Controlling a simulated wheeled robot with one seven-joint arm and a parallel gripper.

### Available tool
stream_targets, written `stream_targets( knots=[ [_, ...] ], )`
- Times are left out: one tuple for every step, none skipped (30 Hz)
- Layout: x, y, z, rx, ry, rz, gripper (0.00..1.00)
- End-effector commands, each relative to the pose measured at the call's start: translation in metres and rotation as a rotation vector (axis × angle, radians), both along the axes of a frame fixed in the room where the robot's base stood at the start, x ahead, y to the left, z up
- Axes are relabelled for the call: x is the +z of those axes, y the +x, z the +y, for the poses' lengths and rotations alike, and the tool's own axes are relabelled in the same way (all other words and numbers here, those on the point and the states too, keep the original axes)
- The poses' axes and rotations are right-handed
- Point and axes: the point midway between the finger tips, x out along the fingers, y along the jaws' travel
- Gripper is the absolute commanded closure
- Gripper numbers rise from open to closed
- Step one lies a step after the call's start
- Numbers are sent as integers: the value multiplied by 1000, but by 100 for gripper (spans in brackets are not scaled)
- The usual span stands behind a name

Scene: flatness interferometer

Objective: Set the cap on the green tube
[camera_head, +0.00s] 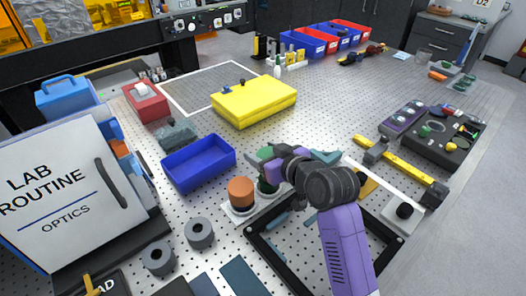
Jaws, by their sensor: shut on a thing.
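My gripper (266,164), with purple fingers, is shut over the small white tray (237,216) near the middle of the picture. A green cap (265,154) shows at its fingers. The green tube (267,186) stands upright in the tray just below the fingers, and its upper part is partly hidden by them. From this view I cannot tell whether the cap touches the tube. An orange-brown round piece (240,191) stands in the tray just left of the green tube.
An open blue bin (198,165) lies to the left of the tray, and a yellow case (254,101) is behind it. A black frame (263,252) lies in front. Two grey rings (199,232) are at the front left. A yellow bar (402,171) lies to the right.

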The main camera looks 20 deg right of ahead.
Motion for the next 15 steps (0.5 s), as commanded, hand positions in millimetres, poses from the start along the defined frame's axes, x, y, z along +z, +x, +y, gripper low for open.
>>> stream_targets(
  knots=[
    [0, 0, 0, 0, 0, 0, 80],
    [0, 0, 0, 0, 0, 0, 80],
    [0, 0, 0, 0, 0, 0, 80],
    [0, 0, 0, 0, 0, 0, 80],
    [0, 0, 0, 0, 0, 0, 80],
    [0, 0, 0, 0, 0, 0, 80],
    [0, 0, 0, 0, 0, 0, 80],
    [0, 0, 0, 0, 0, 0, 80],
    [-1, 0, 0, 0, 0, 0, 80],
    [-1, 0, 0, 0, 0, 0, 80],
    [-2, 0, 0, 0, 0, 0, 80],
    [-3, 0, 0, 0, 0, 0, 80],
    [-3, 0, 0, 0, 0, 0, 80],
    [-4, 0, 0, 0, 0, 0, 80],
    [-5, 0, 0, 0, 0, 0, 80]
  ],
)
